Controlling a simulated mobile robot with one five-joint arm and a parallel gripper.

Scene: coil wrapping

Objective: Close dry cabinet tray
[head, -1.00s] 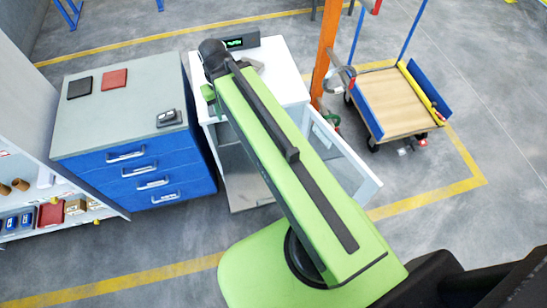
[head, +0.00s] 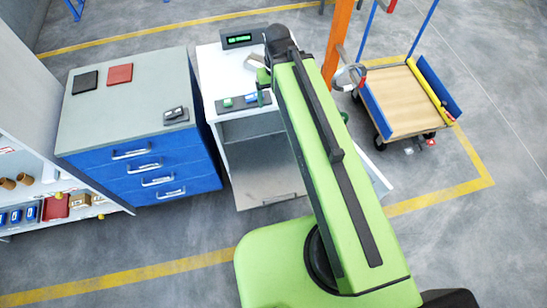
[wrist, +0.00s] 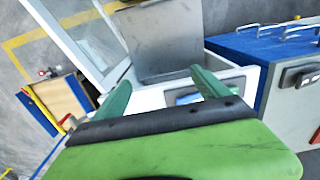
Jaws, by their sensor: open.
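The dry cabinet (head: 218,70) is white and stands in the middle of the head view, with its front open. A grey metal panel, which looks like the pulled-out tray (head: 262,165), shows low at its front with a small handle at the near edge. It also shows as a grey slab (wrist: 165,45) in the wrist view. The glass door (wrist: 85,35) stands swung open, mostly behind my arm in the head view. My gripper (wrist: 160,82) is open and empty, with green fingers spread above the cabinet top, near a small blue item (wrist: 188,98).
A blue drawer cabinet (head: 150,170) stands close on the left, with small items on its grey top. An orange post (head: 340,45) and a wooden-decked cart (head: 405,95) stand to the right. A shelf unit (head: 50,190) is far left. The floor in front is clear.

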